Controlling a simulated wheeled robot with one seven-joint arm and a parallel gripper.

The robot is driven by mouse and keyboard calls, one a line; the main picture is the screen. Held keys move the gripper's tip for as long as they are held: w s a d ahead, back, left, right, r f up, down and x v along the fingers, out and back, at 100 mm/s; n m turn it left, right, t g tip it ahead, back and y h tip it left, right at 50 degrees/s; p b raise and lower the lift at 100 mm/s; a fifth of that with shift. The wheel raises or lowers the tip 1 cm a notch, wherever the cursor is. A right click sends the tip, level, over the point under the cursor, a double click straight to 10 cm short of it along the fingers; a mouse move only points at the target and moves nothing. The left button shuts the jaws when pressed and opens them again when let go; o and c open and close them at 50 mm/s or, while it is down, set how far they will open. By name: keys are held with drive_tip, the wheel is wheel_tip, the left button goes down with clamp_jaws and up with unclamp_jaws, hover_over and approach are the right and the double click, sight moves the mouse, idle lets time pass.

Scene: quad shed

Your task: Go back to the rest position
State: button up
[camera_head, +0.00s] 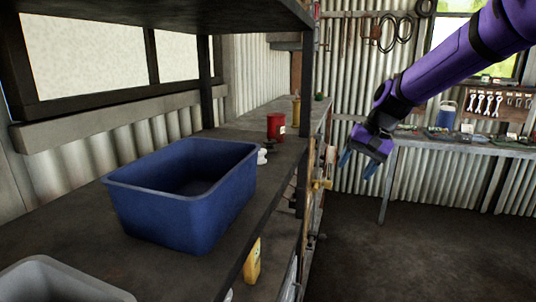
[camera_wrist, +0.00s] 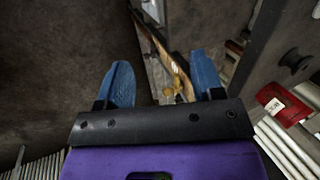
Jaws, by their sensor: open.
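My gripper (camera_head: 359,165) hangs from my purple arm at the right of the head view, over the open floor and clear of the shelf. Its two blue fingers point down and stand apart. In the wrist view my gripper (camera_wrist: 164,82) also shows open, with a wide gap between the blue fingertips. No object is held between them. A yellowish thing and a brown edge show beyond the gap, lower down and apart from the fingers.
A blue bin (camera_head: 190,205) stands on the dark shelf (camera_head: 60,232), with a grey bin (camera_head: 62,282) nearer. A red can (camera_head: 275,127) stands farther along. A workbench (camera_head: 465,146) lines the back wall. The floor (camera_head: 400,255) at right is clear.

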drive_tip(key=s+d+r+n+t+h, duration=0.1)
drive_tip(key=s+d+r, duration=0.1)
drive_tip(key=s, duration=0.8)
drive_tip(key=s+d+r+t+h, duration=0.2)
drive_tip(key=s+d, duration=0.1)
drive_tip(key=s, duration=0.8)
drive_tip(key=s+d+r+n+t+h, duration=0.1)
drive_tip(key=s+d+r, duration=0.1)
drive_tip(key=s, duration=0.8)
drive_tip(key=shift+s+d+r+n+t, duration=0.15)
drive_tip(key=shift+s+d+n+t, duration=0.15)
drive_tip(key=shift+d, duration=0.5)
